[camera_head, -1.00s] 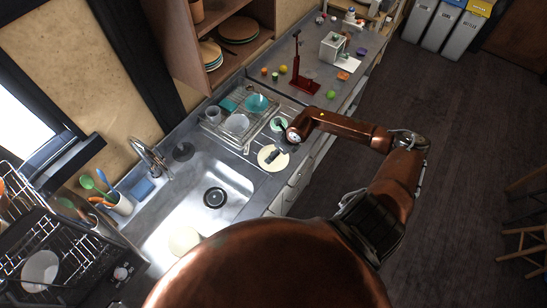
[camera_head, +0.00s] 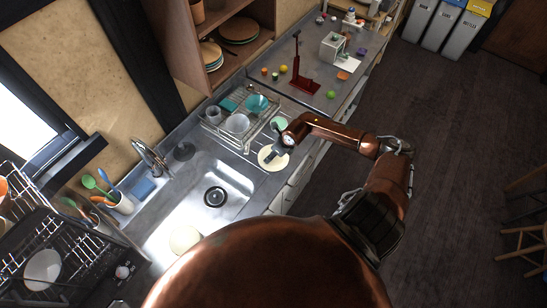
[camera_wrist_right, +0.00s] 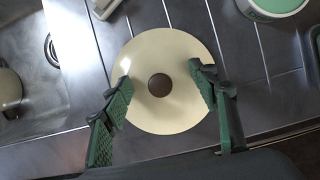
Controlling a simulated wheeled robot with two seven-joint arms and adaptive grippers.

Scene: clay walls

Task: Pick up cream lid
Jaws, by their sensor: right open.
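The cream lid (camera_head: 266,160) lies flat on the grooved metal drainboard, right of the sink. In the right wrist view the cream lid (camera_wrist_right: 178,50) is a round disc with a dark round knob (camera_wrist_right: 159,85) at its middle. My right gripper (camera_head: 272,155) is above the lid and partly covers it. In the right wrist view its two green-padded fingers (camera_wrist_right: 160,82) are apart, one on each side of the knob, with clear space between them and the knob. Whether the fingertips touch the lid I cannot tell. My left gripper is not in view.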

